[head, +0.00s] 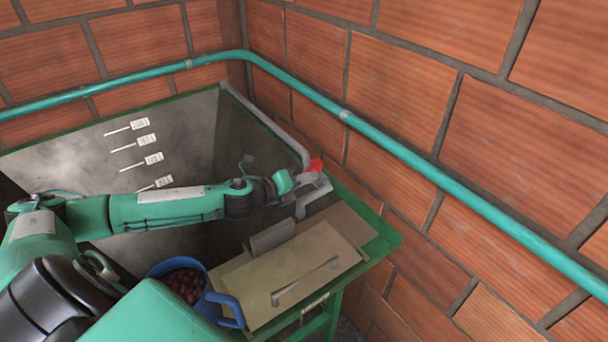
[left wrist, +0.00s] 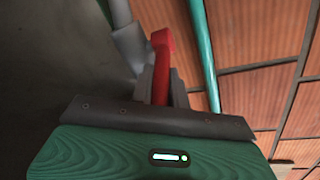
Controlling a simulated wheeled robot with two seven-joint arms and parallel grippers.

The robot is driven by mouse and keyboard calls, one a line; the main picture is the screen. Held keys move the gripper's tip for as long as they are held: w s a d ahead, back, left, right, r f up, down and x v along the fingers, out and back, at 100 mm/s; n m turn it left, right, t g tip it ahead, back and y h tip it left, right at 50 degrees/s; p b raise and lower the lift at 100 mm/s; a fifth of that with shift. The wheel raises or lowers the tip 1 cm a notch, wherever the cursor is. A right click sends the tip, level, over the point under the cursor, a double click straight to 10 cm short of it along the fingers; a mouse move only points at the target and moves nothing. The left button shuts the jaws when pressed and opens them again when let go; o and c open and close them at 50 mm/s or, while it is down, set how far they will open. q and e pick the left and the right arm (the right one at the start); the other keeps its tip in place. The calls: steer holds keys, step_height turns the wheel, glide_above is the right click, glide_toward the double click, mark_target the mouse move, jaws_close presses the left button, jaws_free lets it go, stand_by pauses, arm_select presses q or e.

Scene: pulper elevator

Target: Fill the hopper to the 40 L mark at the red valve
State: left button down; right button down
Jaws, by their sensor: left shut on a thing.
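The hopper (head: 185,105) is a large grey bin with a green rim. Several white level tags (head: 147,140) sit in a slanting row on its inner wall; their figures are too small to read. My left gripper (head: 314,188) reaches across the hopper and is shut on the valve's red lever, which stands between the grey fingers in the left wrist view (left wrist: 161,65). The hopper's floor and any water are hidden. My right gripper is not in view.
A blue bucket (head: 232,306) of dark red fruit stands beside the hopper, partly behind my arm. A beige panel (head: 285,275) with a bar handle lies on the green stand (head: 385,240). A teal pipe (head: 420,165) runs along the brick walls.

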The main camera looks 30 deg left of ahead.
arm_select(q)
steer(key=shift+d+n+t+y+p, duration=0.2)
steer(key=shift+d+n+y+p, duration=0.1)
steer(key=shift+n+y, duration=0.35)
steer(key=shift+d+n+t+y+p, duration=0.2)
steer(key=shift+n+y, duration=0.25)
steer(key=shift+y, duration=0.3)
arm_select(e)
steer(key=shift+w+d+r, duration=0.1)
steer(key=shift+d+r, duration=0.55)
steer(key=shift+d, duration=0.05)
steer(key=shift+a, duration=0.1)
arm_select(q)
steer(key=c, duration=1.4)
jaws_free()
steer(key=shift+w, duration=0.1)
steer(key=shift+o, duration=0.2)
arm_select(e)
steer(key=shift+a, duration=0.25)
